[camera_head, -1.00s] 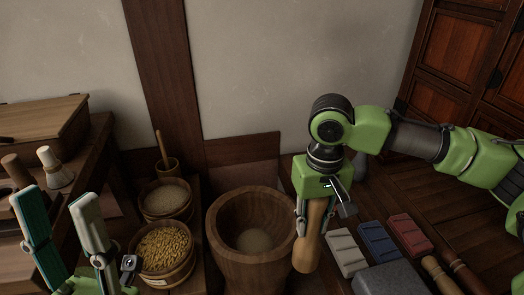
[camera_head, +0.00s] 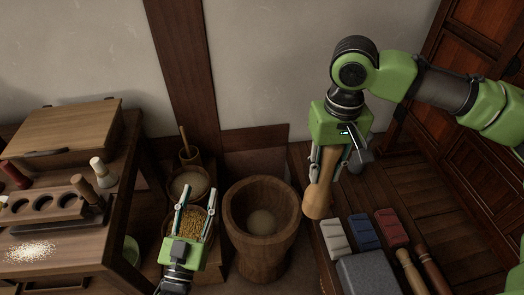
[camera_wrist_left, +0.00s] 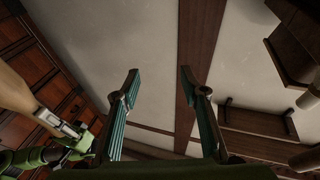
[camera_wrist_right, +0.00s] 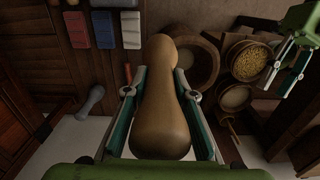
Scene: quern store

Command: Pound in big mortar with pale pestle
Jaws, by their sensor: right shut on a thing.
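The big wooden mortar (camera_head: 281,262) stands on the floor in the middle of the head view, with pale stuff in its bottom. It also shows in the right wrist view (camera_wrist_right: 205,58). My right gripper (camera_head: 326,165) is shut on the pale pestle (camera_head: 318,190) and holds it in the air to the right of the mortar, its thick end downward. In the right wrist view the pestle (camera_wrist_right: 161,115) lies between both fingers. My left gripper (camera_head: 196,198) is open and empty, in front of the grain buckets to the left of the mortar.
White (camera_head: 335,238), blue (camera_head: 364,233) and red (camera_head: 391,227) blocks and a grey stone slab (camera_head: 368,275) lie right of the mortar. Two more pestles, one light (camera_head: 411,270) and one dark (camera_head: 432,268), lie beyond. A bench (camera_head: 75,250) stands left.

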